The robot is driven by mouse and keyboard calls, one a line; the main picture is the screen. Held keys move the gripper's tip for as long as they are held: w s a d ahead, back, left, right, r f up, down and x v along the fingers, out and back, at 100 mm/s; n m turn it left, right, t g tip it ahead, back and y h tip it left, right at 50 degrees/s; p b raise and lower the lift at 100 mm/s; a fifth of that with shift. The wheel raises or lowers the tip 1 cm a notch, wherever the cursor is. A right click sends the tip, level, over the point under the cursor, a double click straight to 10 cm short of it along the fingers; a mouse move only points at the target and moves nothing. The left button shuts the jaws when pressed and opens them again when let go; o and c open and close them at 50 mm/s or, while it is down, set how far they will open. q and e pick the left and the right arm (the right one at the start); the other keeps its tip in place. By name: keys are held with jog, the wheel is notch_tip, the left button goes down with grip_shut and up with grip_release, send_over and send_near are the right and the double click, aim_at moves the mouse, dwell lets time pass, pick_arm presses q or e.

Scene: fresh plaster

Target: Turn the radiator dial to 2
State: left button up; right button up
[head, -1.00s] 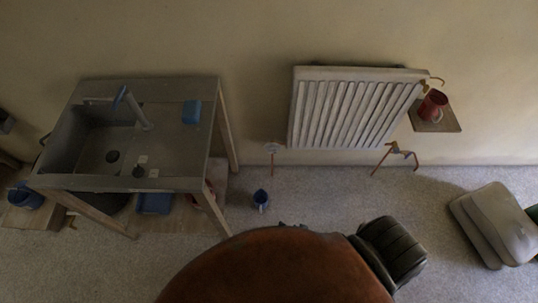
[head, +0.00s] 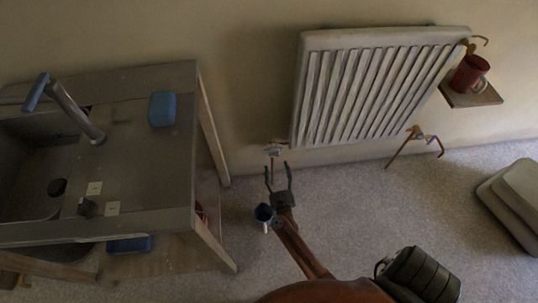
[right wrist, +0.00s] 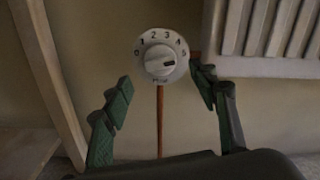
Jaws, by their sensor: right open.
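The white radiator dial (right wrist: 158,58) faces me in the right wrist view, with black numbers around its rim. Its dark pointer mark sits right of the knob's centre, towards the 5 side, and not at the 2. In the head view the dial (head: 274,150) is at the lower left corner of the white radiator (head: 375,90). My right gripper (head: 278,168) is open just below the dial there. In the right wrist view its green fingers (right wrist: 158,88) are spread left and right, with the dial beyond them. I see no contact. My left gripper is not in view.
A copper pipe (right wrist: 160,120) runs down below the dial. A sink bench (head: 150,190) stands left, its leg near my gripper. A shelf (head: 474,97) holding a red mug (head: 468,73) is right of the radiator.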

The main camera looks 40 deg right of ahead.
aim_at(275, 156)
jog(key=b+x, duration=0.1)
jog(key=x, duration=0.6)
jog(key=shift+w+d+r, duration=0.1)
jog(key=shift+w+d, duration=0.1)
jog(key=shift+w, duration=0.1)
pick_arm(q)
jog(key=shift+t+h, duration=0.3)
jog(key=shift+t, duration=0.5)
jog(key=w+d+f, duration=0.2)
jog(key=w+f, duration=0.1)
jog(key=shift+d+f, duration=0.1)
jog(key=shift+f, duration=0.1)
pick_arm(e)
jog(key=shift+c, duration=0.2)
jog(key=c, duration=1.1)
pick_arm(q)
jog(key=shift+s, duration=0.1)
